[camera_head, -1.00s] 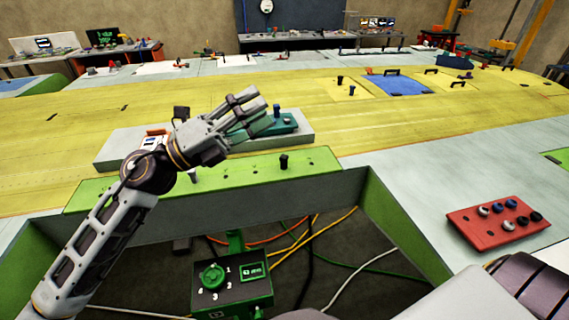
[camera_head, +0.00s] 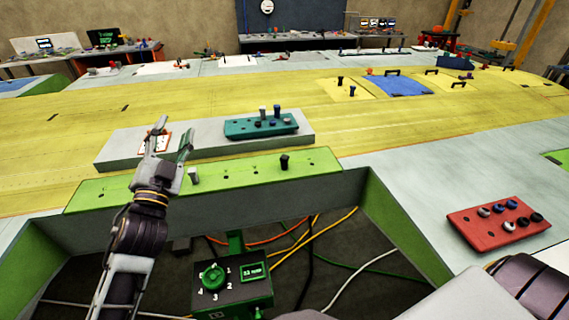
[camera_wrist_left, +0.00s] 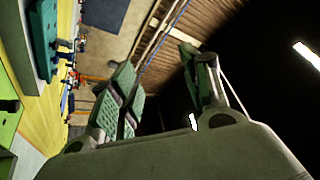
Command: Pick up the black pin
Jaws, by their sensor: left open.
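A black pin (camera_head: 284,162) stands upright in the green rail (camera_head: 235,175), right of its middle. A light grey pin (camera_head: 193,175) stands in the same rail, close to the right of my left gripper. My left gripper (camera_head: 170,134) points away from me above the left part of the rail, fingers apart and empty, well left of the black pin. Its spread fingers also show in the left wrist view (camera_wrist_left: 160,85). My right gripper is not in view; only part of my right arm shows at the lower right.
A teal tray (camera_head: 236,131) with several pins stands on the grey block (camera_head: 210,148) behind the rail. A red tray (camera_head: 468,229) with white, blue and black pieces lies at right. A green control box (camera_head: 232,293) stands below among cables. More dark pins stand on the yellow wing.

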